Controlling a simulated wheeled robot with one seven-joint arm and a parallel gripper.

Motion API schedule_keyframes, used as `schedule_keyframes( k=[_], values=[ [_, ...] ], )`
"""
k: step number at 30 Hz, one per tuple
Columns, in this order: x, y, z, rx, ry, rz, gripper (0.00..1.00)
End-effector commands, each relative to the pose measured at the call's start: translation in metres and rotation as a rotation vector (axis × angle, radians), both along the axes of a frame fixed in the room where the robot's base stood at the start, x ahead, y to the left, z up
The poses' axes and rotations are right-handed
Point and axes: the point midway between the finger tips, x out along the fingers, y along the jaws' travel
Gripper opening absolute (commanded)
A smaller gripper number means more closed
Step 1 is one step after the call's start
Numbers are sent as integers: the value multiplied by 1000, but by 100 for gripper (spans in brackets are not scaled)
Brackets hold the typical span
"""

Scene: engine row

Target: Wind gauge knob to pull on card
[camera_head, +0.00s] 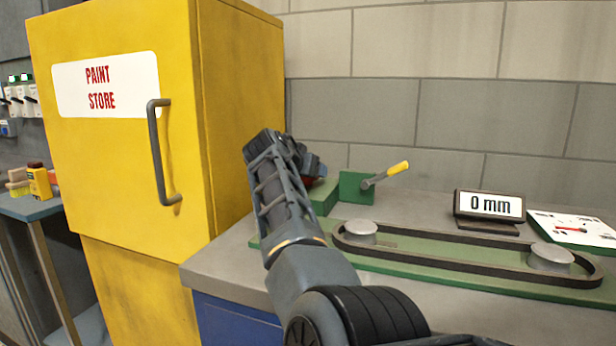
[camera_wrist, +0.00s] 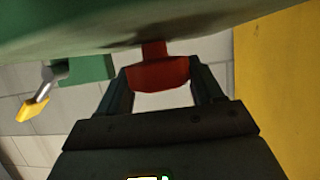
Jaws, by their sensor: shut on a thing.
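The red gauge knob (camera_wrist: 157,72) shows in the wrist view on a short stem under a green block, and the jaws of my gripper (camera_wrist: 160,90) are shut around it. In the head view my gripper (camera_head: 305,165) is at the left end of the belt rig, and my arm hides most of the knob. The display (camera_head: 489,205) reads "0 mm". The card (camera_head: 572,229) lies on the bench at the right, with a dial drawing and a red pointer; its figures are too small to read.
A green belt rig (camera_head: 400,262) with two metal pulleys (camera_head: 549,257) and a dark belt lies on the grey bench. A lever with a yellow grip (camera_head: 397,168) stands behind it. The yellow paint store cabinet (camera_head: 120,180) stands close to my arm's left.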

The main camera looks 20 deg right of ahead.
Motion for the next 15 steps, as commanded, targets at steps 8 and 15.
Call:
schedule_keyframes(
  k=[8, 15],
  values=[
    [3, 4, -3, -1, 0, -141, 35],
    [6, 11, -1, 5, -3, -202, 37]
  ],
)
